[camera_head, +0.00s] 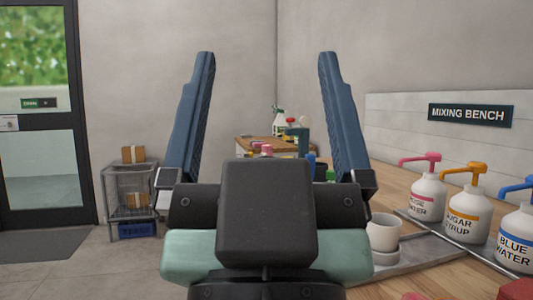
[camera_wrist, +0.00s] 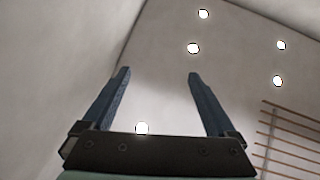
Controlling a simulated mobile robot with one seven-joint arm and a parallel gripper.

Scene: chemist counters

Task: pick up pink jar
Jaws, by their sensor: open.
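My gripper (camera_head: 263,60) is open and empty in the head view, its two blue fingers pointing up and wide apart.
The wooden bench at right holds a white cup (camera_head: 384,232), a grey tray (camera_head: 430,250) and pump bottles with pink (camera_head: 428,198), orange (camera_head: 466,215) and blue (camera_head: 516,240) tops. A wire cart (camera_head: 128,188) with boxes stands left.

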